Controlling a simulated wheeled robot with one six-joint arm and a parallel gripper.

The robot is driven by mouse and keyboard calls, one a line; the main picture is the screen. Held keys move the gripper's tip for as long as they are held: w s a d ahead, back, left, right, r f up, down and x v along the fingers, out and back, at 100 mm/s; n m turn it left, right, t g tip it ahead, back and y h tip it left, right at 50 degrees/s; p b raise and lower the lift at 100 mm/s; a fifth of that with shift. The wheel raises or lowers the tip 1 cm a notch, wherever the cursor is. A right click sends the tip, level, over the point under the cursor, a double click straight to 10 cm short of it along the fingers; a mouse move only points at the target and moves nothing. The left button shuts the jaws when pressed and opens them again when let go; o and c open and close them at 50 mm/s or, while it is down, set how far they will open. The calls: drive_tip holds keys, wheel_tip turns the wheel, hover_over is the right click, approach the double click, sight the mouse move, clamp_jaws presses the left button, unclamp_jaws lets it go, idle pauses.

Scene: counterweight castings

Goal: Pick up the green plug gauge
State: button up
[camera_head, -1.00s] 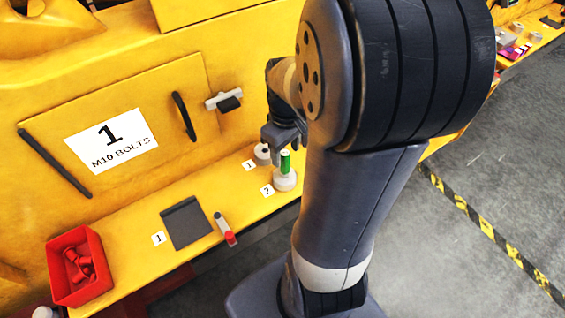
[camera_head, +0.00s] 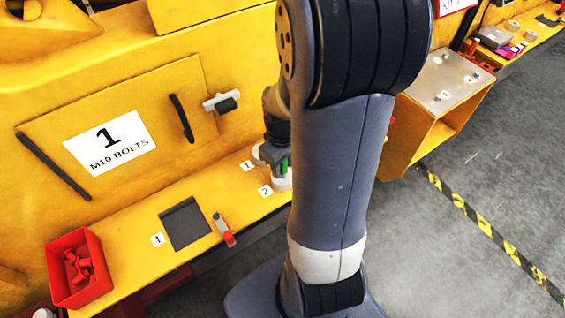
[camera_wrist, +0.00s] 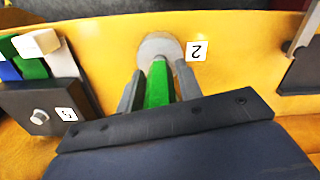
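The green plug gauge (camera_head: 284,165) stands upright at a pale round base (camera_head: 282,183) beside the label 2 on the yellow ledge. My gripper (camera_head: 273,160) is down at the gauge and partly covers it in the head view. In the wrist view the green gauge (camera_wrist: 157,86) sits between the two grey fingers of my gripper (camera_wrist: 159,70). A narrow gap shows on each side near the fingertips, so the gripper looks open around it. The pale base (camera_wrist: 160,44) shows just beyond the fingertips.
A pale round piece (camera_head: 257,152) is beside label 1, close to my gripper. A dark block (camera_wrist: 48,105) with coloured pieces is left in the wrist view.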

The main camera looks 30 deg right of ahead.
clamp_jaws()
